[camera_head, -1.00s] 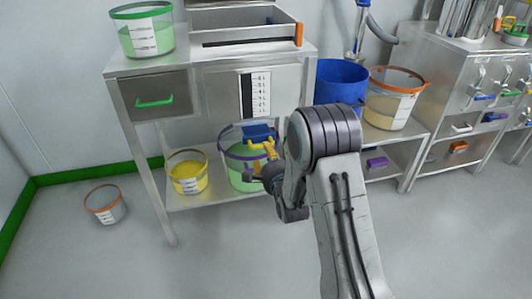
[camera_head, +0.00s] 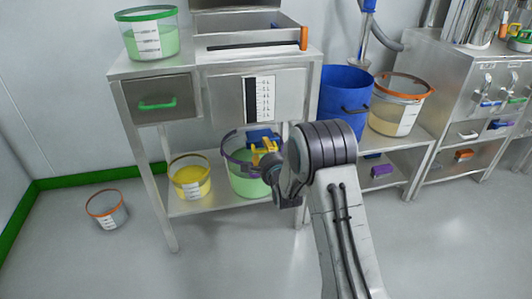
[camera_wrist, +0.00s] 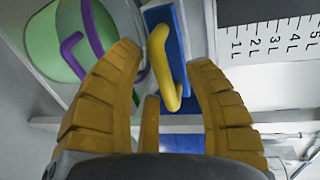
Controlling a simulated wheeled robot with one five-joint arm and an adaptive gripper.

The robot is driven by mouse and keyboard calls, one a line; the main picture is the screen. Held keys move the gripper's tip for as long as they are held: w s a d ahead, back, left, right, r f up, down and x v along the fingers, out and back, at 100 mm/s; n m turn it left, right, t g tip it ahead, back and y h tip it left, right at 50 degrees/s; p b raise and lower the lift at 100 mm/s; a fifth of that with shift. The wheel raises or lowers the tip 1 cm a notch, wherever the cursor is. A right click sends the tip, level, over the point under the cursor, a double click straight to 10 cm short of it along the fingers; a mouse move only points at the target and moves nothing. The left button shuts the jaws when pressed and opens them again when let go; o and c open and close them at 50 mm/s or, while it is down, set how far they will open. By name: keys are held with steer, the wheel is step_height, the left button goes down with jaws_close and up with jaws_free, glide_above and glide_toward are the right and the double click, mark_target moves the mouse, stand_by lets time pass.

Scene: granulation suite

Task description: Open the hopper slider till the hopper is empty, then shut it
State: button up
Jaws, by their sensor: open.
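The hopper (camera_head: 285,100) has a scale strip (camera_head: 262,98) on its front, beside a dark vertical band. Its slider, a blue plate (camera_wrist: 166,45) with a yellow looped handle (camera_wrist: 163,70), sits below the scale. The blue plate (camera_head: 260,137) also shows in the head view, partly hidden. My gripper (camera_wrist: 165,75) is open, its fingers on either side of the handle. Whether a finger touches the handle is unclear. In the head view my gripper (camera_head: 267,150) is in front of the slider. A purple-rimmed bucket (camera_head: 232,174) holding green material stands on the shelf below.
A yellow-filled bucket (camera_head: 189,177) stands on the lower shelf (camera_head: 207,206). An orange-rimmed bucket (camera_head: 107,209) is on the floor at left. A blue bin (camera_head: 343,92) and another orange-rimmed bucket (camera_head: 398,105) stand to the right. The floor in front is clear.

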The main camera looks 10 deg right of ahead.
steer(key=shift+c, duration=0.2)
jaws_close()
stand_by(0.4)
